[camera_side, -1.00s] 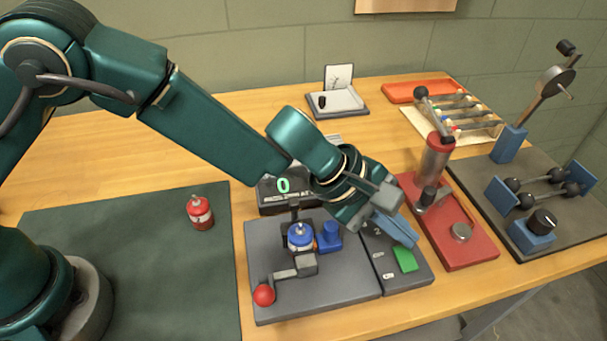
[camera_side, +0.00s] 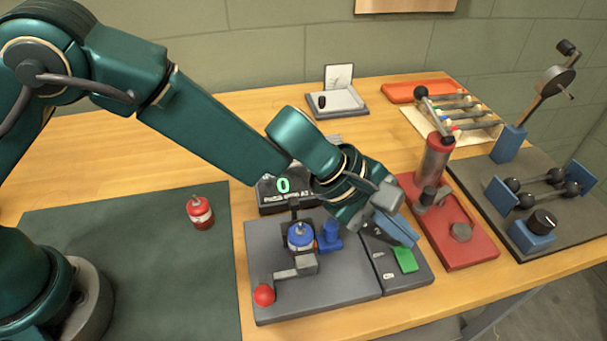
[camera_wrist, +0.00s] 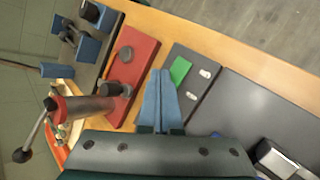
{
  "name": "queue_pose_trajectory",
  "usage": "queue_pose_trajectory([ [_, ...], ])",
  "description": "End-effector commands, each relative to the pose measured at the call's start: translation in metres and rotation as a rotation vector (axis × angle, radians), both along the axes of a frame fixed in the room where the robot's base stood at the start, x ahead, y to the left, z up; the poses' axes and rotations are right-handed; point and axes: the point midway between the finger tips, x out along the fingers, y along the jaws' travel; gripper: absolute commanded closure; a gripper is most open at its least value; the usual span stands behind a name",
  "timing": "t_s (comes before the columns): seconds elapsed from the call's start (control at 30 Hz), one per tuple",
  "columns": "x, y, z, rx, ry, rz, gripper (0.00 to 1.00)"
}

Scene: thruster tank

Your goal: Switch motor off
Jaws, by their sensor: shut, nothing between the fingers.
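The control box (camera_side: 420,278) is a dark grey panel with a green button (camera_side: 404,259) and small white marks. The wrist view shows the green button (camera_wrist: 181,70) right of my fingertips, with two white marks (camera_wrist: 204,73) beside it. Contact with the panel cannot be told. A blue motor-like canister (camera_side: 300,236) sits in a holder on the grey plate (camera_side: 335,286).
A display (camera_side: 283,188) reads 0. A red-based press (camera_side: 470,247) stands close to the right of my gripper. A red canister (camera_side: 200,212) stands on the green mat (camera_side: 130,260). A red ball knob (camera_side: 264,295) is at the plate's front left.

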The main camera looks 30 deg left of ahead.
Motion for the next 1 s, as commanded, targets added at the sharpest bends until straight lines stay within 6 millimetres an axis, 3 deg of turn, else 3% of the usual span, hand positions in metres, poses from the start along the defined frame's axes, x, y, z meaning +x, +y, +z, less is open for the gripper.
queue_pose_trajectory([
  [1.0,0.0009,0.0007,-0.0085,0.000,0.000,0.000,1.00],
])
